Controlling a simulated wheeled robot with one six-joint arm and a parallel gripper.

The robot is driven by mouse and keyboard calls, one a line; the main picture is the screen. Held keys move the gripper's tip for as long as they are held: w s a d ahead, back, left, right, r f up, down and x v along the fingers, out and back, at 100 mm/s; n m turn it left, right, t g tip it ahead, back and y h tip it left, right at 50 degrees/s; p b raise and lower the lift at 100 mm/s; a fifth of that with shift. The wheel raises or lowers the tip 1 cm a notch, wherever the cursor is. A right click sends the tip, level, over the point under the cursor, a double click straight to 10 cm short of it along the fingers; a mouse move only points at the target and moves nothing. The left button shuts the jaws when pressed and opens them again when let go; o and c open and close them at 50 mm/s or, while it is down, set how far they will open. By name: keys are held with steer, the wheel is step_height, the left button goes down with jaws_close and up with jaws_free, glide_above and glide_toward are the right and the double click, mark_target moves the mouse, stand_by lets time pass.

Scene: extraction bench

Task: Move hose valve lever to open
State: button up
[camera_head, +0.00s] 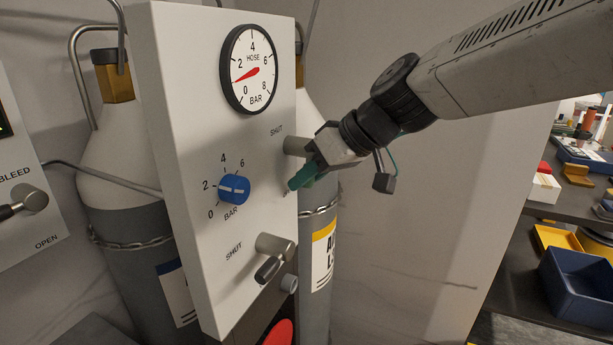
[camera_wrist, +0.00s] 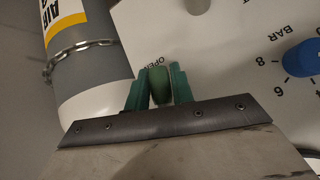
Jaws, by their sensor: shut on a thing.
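The white valve panel (camera_head: 187,95) carries a valve hub (camera_head: 294,146) at its right edge, below a SHUT label. My gripper (camera_head: 297,183) reaches in from the right, just below this hub. In the wrist view my gripper (camera_wrist: 160,88) is shut on a green lever grip (camera_wrist: 160,86), with a teal finger on either side. An OPEN label (camera_wrist: 153,63) shows right beside the grip, partly covered. The SHUT label (camera_head: 277,130) stands above the hub. The lever's shaft is mostly hidden by my gripper in the head view.
The hose gauge (camera_head: 250,69) needle sits between 0 and 2. A blue knob (camera_head: 234,189) and a lower black-levered valve (camera_head: 272,258) are close by. Gas cylinders (camera_head: 122,165) stand behind the panel. A bench with a blue bin (camera_head: 577,287) is at right.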

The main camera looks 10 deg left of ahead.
steer(key=shift+w+d+f+n+t+h, duration=0.15)
steer(key=shift+w+n+t+h, duration=0.3)
steer(key=shift+t, duration=0.75)
steer(key=shift+w+d, duration=0.1)
steer(key=shift+w, duration=0.05)
steer(key=o, duration=1)
steer(key=v, duration=0.8)
